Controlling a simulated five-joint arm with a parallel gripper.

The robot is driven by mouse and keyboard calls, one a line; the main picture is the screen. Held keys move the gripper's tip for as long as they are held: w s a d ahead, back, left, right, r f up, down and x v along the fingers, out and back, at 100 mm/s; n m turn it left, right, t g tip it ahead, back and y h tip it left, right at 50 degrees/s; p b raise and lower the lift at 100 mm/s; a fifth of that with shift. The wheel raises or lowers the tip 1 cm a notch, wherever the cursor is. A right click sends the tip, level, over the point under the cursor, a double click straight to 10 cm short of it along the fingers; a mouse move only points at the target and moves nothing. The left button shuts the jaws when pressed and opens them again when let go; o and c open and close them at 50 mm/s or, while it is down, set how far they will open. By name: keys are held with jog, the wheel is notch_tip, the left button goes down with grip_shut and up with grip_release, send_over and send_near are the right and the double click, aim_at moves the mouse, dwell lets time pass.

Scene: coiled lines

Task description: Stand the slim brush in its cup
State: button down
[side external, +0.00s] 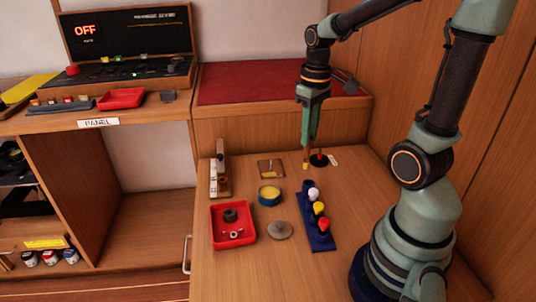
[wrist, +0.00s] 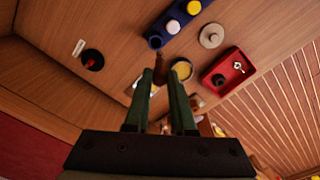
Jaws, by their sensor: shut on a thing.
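The slim brush shows in the side view as a short yellowish tip (side external: 306,166) below my gripper (side external: 306,150). In the wrist view it is a brown, narrow piece (wrist: 159,66) between the fingertips of my gripper (wrist: 159,84), which is shut on it. Most of the brush is hidden by the fingers. The brush hangs roughly upright above the table, and I cannot tell its exact height.
A blue rack (side external: 323,245) holds white, yellow and red-topped pieces. A black round base with a red top (side external: 319,158) stands close beside the brush. A yellow-and-blue tin (side external: 269,196), grey disc (side external: 280,231) and red tray (side external: 233,240) lie left.

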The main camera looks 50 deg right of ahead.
jog(key=shift+s+d+f, duration=0.15)
jog(key=shift+d+f, duration=0.05)
jog(key=shift+f, duration=0.55)
jog(key=shift+s+d+f, duration=0.1)
jog(key=shift+d+f, duration=0.05)
jog(key=shift+f, duration=0.65)
jog(key=shift+s+d+f, duration=0.15)
jog(key=shift+d+f, duration=0.05)
jog(key=shift+f, duration=0.55)
jog(key=shift+f, duration=0.7)
jog(key=shift+f, duration=0.35)
jog(key=shift+f, duration=0.65)
jog(key=shift+f, duration=0.35)
jog(key=shift+f, duration=0.55)
